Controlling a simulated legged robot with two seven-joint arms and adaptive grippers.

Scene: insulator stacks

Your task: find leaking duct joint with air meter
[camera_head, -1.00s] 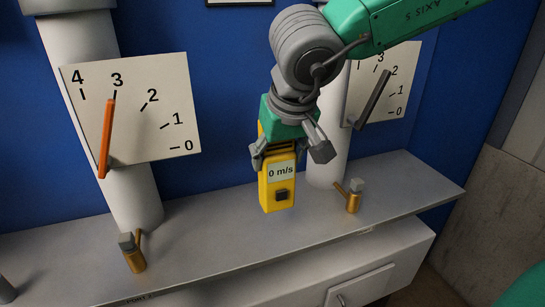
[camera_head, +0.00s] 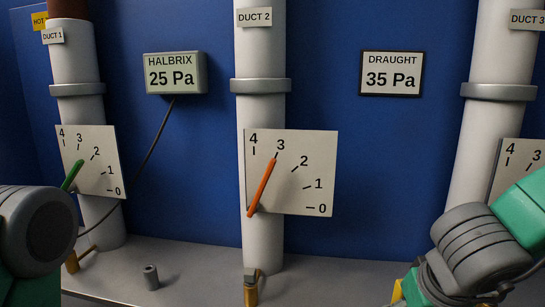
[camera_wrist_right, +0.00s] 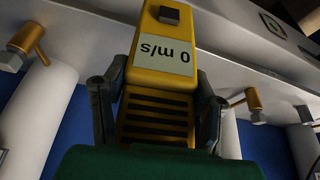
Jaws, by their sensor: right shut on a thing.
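Duct 1 (camera_head: 78,65), duct 2 (camera_head: 262,110) and duct 3 (camera_head: 495,50) are white upright pipes in the head view. Each has a grey collar joint: duct 1's (camera_head: 78,90), duct 2's (camera_head: 260,86) and duct 3's (camera_head: 498,91). The yellow air meter (camera_wrist_right: 158,50) reads 0 m/s, upside down in the right wrist view. My right gripper (camera_wrist_right: 157,95) is shut on its sides. In the head view, only a yellow sliver (camera_head: 397,293) shows beside my right arm at lower right. My left arm shows at lower left; its gripper is out of frame.
A dial with a green needle (camera_head: 72,176) is on duct 1, one with an orange needle (camera_head: 262,187) on duct 2. A HALBRIX display (camera_head: 175,73) reads 25 Pa; a DRAUGHT plate (camera_head: 391,73) reads 35 Pa. Brass valves (camera_head: 250,290) and a small grey cylinder (camera_head: 151,277) stand along the shelf.

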